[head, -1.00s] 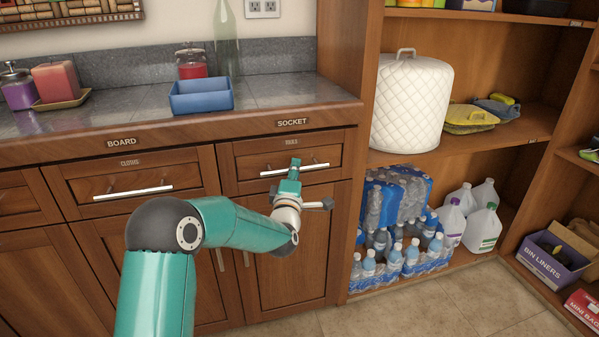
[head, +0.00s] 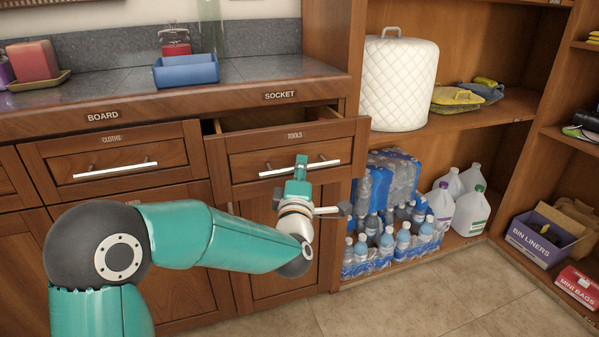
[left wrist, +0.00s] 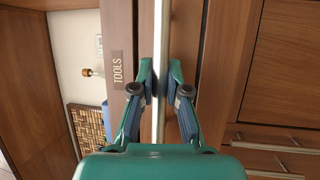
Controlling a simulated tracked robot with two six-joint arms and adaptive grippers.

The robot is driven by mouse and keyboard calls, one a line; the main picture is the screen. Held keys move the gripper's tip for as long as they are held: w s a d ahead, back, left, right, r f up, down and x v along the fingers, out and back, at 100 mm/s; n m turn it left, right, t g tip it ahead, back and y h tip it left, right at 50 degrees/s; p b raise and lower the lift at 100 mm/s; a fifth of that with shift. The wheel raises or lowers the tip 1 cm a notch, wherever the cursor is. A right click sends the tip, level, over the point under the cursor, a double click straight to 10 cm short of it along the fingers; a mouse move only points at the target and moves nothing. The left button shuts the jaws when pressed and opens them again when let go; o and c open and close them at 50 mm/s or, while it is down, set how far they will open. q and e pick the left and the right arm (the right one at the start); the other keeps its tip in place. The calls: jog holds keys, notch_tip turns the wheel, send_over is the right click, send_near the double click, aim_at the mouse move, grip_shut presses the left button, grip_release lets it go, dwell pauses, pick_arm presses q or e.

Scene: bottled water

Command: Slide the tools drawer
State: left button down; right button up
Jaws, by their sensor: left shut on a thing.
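The tools drawer (head: 240,150) is a wooden front labelled TOOLS, pulled partly out under the counter, with a gap showing along its top edge. Its handle (head: 328,163) is a straight metal bar, which also shows in the left wrist view (left wrist: 162,40). My left gripper (head: 301,168) is at the middle of this handle. In the left wrist view its two fingers (left wrist: 160,86) are closed around the bar from both sides. The drawer's inside is mostly hidden by its front. My right gripper is not in view.
The shut cloths drawer (head: 115,152) is to the left. A blue tray (head: 186,73) and a red jar (head: 174,45) stand on the counter above. Bottled water packs (head: 385,245) and jugs (head: 470,211) fill the low shelf at right. The tiled floor (head: 420,305) in front is clear.

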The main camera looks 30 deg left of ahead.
pick_arm(q)
jog(key=s+d, duration=0.1)
jog(key=s+d+b, duration=0.1)
jog(key=shift+s+d+f, duration=0.2)
jog(key=shift+s+d, duration=0.05)
jog(key=shift+d, duration=0.05)
jog(key=c, duration=1.2)
grip_release()
jog(key=shift+o, duration=0.2)
jog(key=shift+r, duration=0.1)
jog(key=v, duration=1.2)
